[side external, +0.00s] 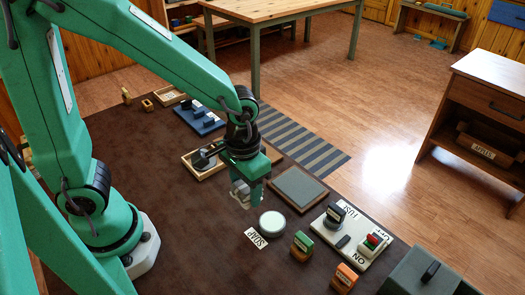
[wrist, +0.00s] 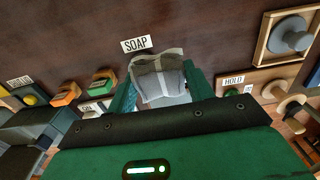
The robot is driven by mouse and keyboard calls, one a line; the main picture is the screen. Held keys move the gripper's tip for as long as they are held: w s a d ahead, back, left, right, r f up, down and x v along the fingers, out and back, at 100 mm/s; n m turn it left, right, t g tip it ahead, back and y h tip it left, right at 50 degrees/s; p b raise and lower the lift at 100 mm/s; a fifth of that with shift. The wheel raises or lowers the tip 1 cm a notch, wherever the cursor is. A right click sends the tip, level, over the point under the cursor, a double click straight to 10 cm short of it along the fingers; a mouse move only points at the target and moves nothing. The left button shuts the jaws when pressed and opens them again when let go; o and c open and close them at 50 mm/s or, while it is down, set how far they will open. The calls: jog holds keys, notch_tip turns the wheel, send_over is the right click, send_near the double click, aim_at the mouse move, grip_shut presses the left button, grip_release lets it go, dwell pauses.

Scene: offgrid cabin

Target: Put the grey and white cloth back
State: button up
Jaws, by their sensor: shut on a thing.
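The grey and white cloth (side external: 241,192) is gripped by my gripper (side external: 251,197), which is shut on it above the brown worktop. In the wrist view the bunched cloth (wrist: 158,75) sits between the green fingers of my gripper (wrist: 160,92), grey in the middle with pale edges. A pale round disc (side external: 272,223) lies to the right of and below the cloth in the side view, beside a SOAP label (side external: 257,240). In the wrist view the SOAP label (wrist: 135,44) shows just beyond the cloth, and the cloth hides what is behind it.
A wood-framed grey pad (side external: 299,187) lies right of my gripper. A switch panel (side external: 350,240), a green block (side external: 301,246), an orange block (side external: 345,278) and a dark grey box (side external: 425,273) occupy the front right. A wooden tray (side external: 191,164) lies behind. Left of the disc is bare worktop.

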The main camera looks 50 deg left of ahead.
jog(key=w+a+f, duration=0.4)
jog(key=a, duration=0.1)
jog(key=w+a+f, duration=0.2)
jog(key=shift+a, duration=0.4)
jog(key=shift+f, duration=2)
jog(key=o, duration=0.9)
jog(key=shift+f, duration=0.1)
jog(key=shift+r, duration=0.2)
notch_tip(320, 180, up, 12)
jog(key=shift+f, duration=0.1)
